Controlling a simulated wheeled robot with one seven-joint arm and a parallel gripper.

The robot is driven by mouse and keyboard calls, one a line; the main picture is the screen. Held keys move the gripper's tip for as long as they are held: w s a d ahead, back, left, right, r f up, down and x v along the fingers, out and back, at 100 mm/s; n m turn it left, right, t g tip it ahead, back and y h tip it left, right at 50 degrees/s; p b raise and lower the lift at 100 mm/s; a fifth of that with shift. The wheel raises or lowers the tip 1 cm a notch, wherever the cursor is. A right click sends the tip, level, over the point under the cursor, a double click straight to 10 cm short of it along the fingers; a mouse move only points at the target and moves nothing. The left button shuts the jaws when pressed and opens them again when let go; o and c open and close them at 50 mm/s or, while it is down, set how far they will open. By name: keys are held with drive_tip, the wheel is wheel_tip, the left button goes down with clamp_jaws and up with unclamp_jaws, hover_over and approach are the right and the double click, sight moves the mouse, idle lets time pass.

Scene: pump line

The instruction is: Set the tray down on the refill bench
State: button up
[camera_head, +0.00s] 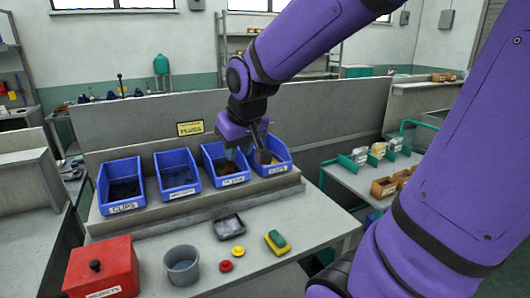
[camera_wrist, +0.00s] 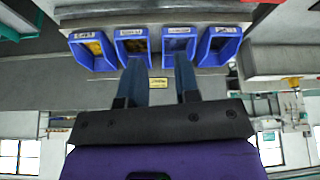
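A small dark grey tray (camera_head: 228,227) lies flat on the grey bench (camera_head: 195,240), in front of the row of blue bins. My gripper (camera_head: 247,157) is above the two right-hand blue bins, behind the tray and apart from it. In the wrist view, the two fingers of my gripper (camera_wrist: 160,75) stand apart with nothing between them. The tray cannot be made out in the wrist view. No readable label shows which bench is the refill bench.
Blue bins (camera_head: 178,174) stand in a row on a raised ledge. A red box (camera_head: 102,268), grey cup (camera_head: 182,265), yellow and red round pieces and a green-yellow sponge (camera_head: 277,242) crowd the bench front. A green-framed side bench (camera_head: 357,180) with small bins stands right.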

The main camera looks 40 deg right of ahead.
drive_tip(key=s+a+r, duration=0.2)
drive_tip(key=s, duration=0.5)
drive_tip(key=s+a+r+n+y, duration=0.1)
drive_tip(key=s+a+r, duration=0.1)
drive_tip(key=s, duration=0.4)
drive_tip(key=shift+s+a+r, duration=0.15)
drive_tip(key=shift+s+r, duration=0.2)
drive_tip(key=shift+r, duration=0.05)
idle(0.4)
